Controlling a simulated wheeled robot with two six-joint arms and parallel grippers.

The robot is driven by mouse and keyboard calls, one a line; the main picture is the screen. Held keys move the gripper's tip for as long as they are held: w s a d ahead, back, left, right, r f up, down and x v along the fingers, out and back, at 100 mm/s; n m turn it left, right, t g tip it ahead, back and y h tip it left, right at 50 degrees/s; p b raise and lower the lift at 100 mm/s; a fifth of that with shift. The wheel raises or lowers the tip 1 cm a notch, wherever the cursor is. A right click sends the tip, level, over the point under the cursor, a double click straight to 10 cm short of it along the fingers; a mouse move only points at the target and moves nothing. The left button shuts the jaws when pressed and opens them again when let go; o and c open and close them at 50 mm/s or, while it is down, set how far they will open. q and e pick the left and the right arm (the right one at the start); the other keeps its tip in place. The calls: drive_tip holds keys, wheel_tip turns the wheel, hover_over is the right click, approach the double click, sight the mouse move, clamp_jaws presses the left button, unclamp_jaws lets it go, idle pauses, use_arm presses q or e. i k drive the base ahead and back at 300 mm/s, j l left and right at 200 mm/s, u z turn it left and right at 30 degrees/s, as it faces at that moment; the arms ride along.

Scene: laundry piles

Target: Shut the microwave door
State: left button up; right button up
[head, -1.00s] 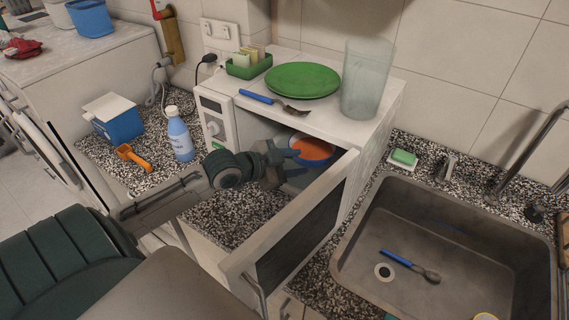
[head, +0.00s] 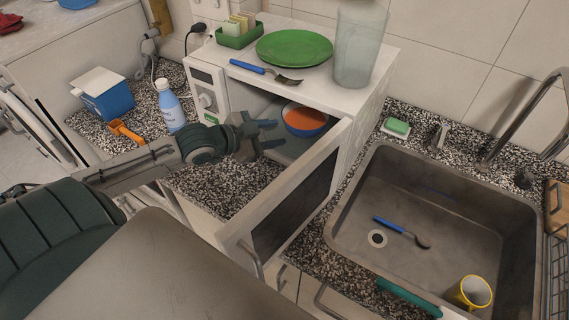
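The white microwave (head: 366,115) stands on the speckled counter with its door (head: 290,196) swung wide open toward me, on the right of the opening. A blue bowl with orange contents (head: 305,121) sits inside the cavity. My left gripper (head: 272,134) is in front of the opening, left of the door and apart from it. Its fingers are spread and nothing is between them; the bowl is just beyond the fingertips. My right gripper is not in view.
On the microwave are a green plate (head: 294,47), a fork (head: 264,71), a clear tumbler (head: 358,50) and a green sponge holder (head: 239,33). A bottle (head: 171,108), blue box (head: 107,94) and orange scoop (head: 126,131) stand left. The sink (head: 450,179) lies right.

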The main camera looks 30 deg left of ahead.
sight(258, 234)
drive_tip(key=u, duration=0.85)
